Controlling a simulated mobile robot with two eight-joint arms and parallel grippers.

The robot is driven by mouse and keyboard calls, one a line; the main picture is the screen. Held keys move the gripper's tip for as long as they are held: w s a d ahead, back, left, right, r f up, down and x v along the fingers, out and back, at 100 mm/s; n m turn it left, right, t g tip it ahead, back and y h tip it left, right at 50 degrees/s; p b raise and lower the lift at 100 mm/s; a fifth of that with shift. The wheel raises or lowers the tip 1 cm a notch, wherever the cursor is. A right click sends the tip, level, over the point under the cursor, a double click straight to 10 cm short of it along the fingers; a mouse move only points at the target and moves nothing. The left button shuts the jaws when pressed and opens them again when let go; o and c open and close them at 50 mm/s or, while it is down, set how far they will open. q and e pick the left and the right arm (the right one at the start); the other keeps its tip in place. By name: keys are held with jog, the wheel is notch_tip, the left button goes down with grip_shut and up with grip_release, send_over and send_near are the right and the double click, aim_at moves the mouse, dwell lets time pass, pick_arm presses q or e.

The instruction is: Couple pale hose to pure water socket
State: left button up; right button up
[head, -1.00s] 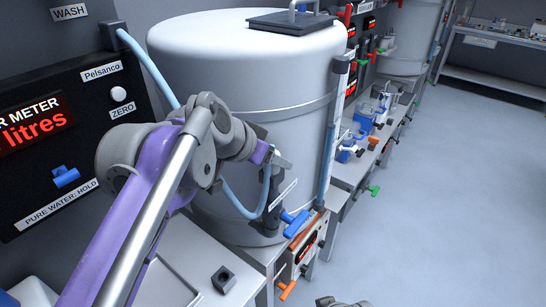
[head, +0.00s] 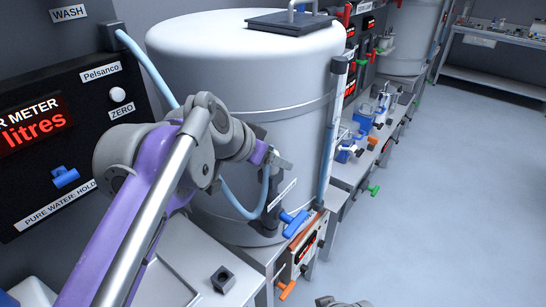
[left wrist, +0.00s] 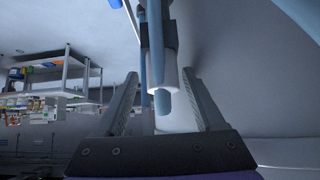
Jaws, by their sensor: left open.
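The pale blue hose (head: 150,62) runs from the dark fitting under the WASH sign, passes behind my left arm and loops up in front of the tank (head: 240,70). My left gripper (head: 280,160) is beside the upper end of this loop. In the left wrist view, my left gripper (left wrist: 161,100) is open. A pale blue hose end (left wrist: 162,103) hangs between its fingers, apart from both, below a dark collar (left wrist: 160,45). A white cylindrical part shows behind the hose end. I cannot make out which part is the pure water socket.
A dark panel (head: 105,75) with a blue tap handle (head: 66,177) stands at left. A blue T-handle (head: 294,222) and orange handles are by the tank's base. A small dark block (head: 222,279) sits on the bench. The floor (head: 450,200) at right is clear.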

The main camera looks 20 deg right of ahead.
pick_arm(q)
jog(key=shift+s+a+r+p, duration=0.25)
jog(key=shift+a+r+p, duration=0.25)
jog(key=shift+a+r, duration=0.35)
jog(key=shift+p+v, duration=0.75)
jog(key=shift+v, duration=1)
jog(key=shift+s+d, duration=0.1)
jog(key=shift+s, duration=0.05)
jog(key=v, duration=1)
jog(key=shift+s+a+r, duration=0.2)
jog(key=shift+a+r, duration=0.05)
jog(key=shift+a, duration=0.05)
